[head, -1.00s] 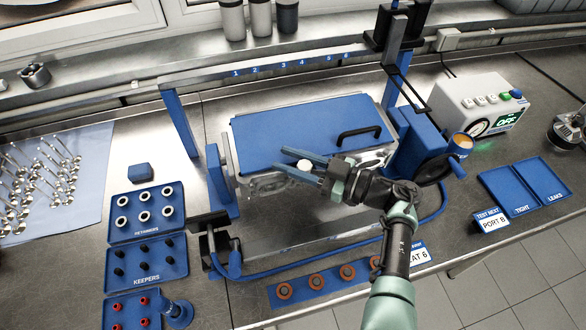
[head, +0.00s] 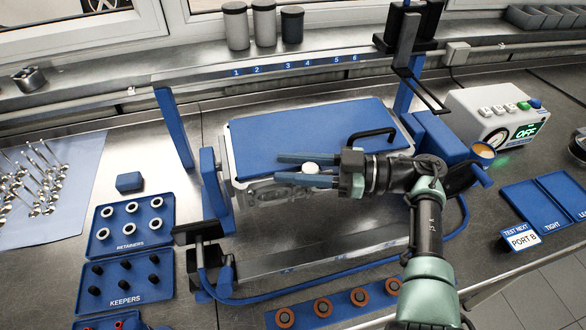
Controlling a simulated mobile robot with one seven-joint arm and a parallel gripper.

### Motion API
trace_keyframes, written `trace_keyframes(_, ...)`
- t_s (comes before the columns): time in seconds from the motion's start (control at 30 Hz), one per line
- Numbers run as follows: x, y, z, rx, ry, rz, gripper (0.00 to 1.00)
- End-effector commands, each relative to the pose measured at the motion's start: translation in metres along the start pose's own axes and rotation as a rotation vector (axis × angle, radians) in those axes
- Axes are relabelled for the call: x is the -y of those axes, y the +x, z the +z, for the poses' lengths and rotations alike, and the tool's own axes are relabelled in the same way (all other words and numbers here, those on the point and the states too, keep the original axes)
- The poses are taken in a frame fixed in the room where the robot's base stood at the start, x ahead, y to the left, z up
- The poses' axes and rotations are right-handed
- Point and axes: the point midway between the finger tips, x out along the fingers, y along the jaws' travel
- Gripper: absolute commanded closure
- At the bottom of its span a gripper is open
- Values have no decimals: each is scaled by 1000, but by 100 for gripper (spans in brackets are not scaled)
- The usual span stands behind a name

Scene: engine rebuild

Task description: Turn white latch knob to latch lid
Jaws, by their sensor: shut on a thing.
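The blue lid (head: 300,132) lies flat over the cylinder head in the fixture, with a black handle (head: 372,136) at its right end. The white latch knob (head: 310,168) sits at the lid's front edge, near the middle. My gripper (head: 302,169) reaches in from the right. Its two blue fingers lie on the far and near sides of the knob, shut on it and pointing left. The knob's lower part is hidden by the near finger.
Blue fixture posts stand left (head: 174,128) and right of the lid. A blue hose (head: 330,290) curves along the front. A strip with several orange-brown rings (head: 322,307) lies in front. The tester box (head: 500,122) shows OFF at the right. Retainer (head: 130,222) and keeper trays stand left.

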Motion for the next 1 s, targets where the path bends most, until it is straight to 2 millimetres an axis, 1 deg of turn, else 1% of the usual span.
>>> trace_keyframes(0.23, 0, 1, 0, 2, 0, -2, 100)
trace_keyframes(0.27, 0, 1, 0, 2, 0, -2, 60)
trace_keyframes(0.4, 0, 0, 0, 2, 0, -1, 34)
trace_keyframes(0.83, 0, -1, 1, 2, 1, 0, 34)
trace_keyframes(0.93, 0, -8, 2, 2, 0, 2, 34)
trace_keyframes(1.0, 0, -17, 4, 3, 0, 2, 34)
